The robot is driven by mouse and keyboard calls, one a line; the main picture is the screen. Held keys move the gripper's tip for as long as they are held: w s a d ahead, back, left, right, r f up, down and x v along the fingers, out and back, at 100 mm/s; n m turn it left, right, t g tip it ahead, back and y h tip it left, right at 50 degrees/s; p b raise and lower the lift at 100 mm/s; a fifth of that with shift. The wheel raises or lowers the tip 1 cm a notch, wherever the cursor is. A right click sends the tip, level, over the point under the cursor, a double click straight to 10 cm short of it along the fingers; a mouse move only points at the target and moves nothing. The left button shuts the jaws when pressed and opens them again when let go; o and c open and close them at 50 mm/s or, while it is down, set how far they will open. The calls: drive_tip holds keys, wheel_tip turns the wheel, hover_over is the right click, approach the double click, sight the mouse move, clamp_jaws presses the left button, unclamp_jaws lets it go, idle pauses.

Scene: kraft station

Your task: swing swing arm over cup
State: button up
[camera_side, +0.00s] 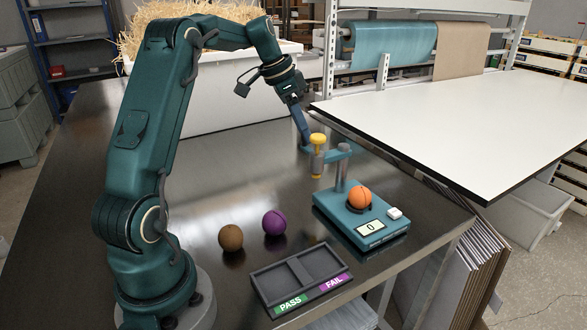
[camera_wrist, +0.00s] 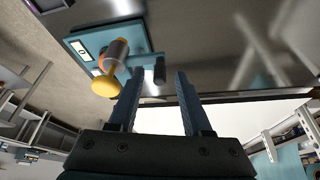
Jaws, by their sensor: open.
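The teal tester (camera_side: 362,222) stands on the dark table, with an orange ball (camera_side: 359,197) resting in its cup (camera_side: 350,208). Its swing arm (camera_side: 331,154) points left from the post (camera_side: 341,172), off to the side of the cup. A plunger with a yellow knob (camera_side: 318,139) hangs on the swing arm; the knob also shows in the wrist view (camera_wrist: 105,86). My gripper (camera_side: 305,143) is open at the swing arm's free end. In the wrist view a dark peg (camera_wrist: 160,71) appears between the open fingertips; contact cannot be told.
The tester's display (camera_side: 370,228) reads 0, beside a white button (camera_side: 395,213). A brown ball (camera_side: 231,238) and a purple ball (camera_side: 274,223) lie left of it. A PASS/FAIL tray (camera_side: 262,285) is in front. A white-topped table (camera_side: 460,125) stands behind right.

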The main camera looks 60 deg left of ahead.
drive_tip(key=shift+w+d+f, duration=0.1)
drive_tip(key=shift+w+f, duration=0.15)
drive_tip(key=shift+f, duration=0.4)
clamp_jaws()
idle(1.0)
